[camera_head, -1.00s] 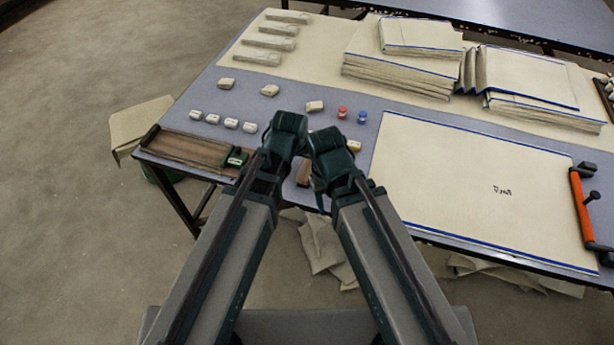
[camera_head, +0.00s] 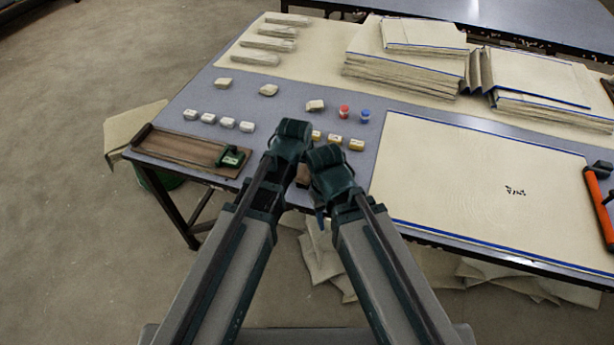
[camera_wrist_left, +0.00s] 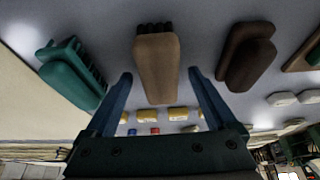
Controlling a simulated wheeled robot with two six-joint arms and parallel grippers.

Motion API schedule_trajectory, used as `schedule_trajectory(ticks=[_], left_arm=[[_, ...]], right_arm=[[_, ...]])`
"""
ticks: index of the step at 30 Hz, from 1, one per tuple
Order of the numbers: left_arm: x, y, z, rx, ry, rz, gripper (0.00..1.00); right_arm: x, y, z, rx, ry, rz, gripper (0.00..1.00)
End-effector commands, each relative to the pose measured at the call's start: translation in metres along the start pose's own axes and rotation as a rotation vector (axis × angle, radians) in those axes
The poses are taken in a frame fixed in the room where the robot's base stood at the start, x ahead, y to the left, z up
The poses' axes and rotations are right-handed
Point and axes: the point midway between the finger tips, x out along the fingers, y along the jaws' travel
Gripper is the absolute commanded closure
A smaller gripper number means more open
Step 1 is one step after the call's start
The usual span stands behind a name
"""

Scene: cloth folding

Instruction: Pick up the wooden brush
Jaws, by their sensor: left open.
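A light-brown wooden brush (camera_wrist_left: 157,66) with dark bristles lies on the grey table in the left wrist view. Its near end lies between the spread fingers of my left gripper (camera_wrist_left: 160,78), which is open and empty. I cannot tell whether the fingers touch it. In the head view, a small part of the brush (camera_head: 303,174) shows between my two arms; the rest is hidden. My left gripper (camera_head: 291,138) is seen from above there, its fingers hidden.
A green brush (camera_wrist_left: 74,76) and a dark brown brush (camera_wrist_left: 246,58) flank the wooden one. White blocks (camera_head: 228,123), yellow blocks (camera_head: 335,140) and red (camera_head: 344,111) and blue (camera_head: 364,115) pots stand behind. A wooden tray (camera_head: 180,148) is left, a cream sheet (camera_head: 470,180) right.

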Motion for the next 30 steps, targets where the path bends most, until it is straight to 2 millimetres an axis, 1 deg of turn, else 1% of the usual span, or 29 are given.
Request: schedule_trajectory(ticks=[1,11,30], left_arm=[[0.0057,0.0000,0.0004,0.000,0.000,0.000,0.10],[0.0037,0.0001,-0.0001,0.000,0.000,0.000,0.10],[0.0082,0.0001,0.0018,0.000,0.000,0.000,0.10]], right_arm=[[0.0053,-0.0005,-0.0003,0.000,0.000,0.000,0.50],[0.0033,-0.0003,-0.0002,0.000,0.000,0.000,0.50],[0.0082,-0.0008,-0.0005,0.000,0.000,0.000,0.50]])
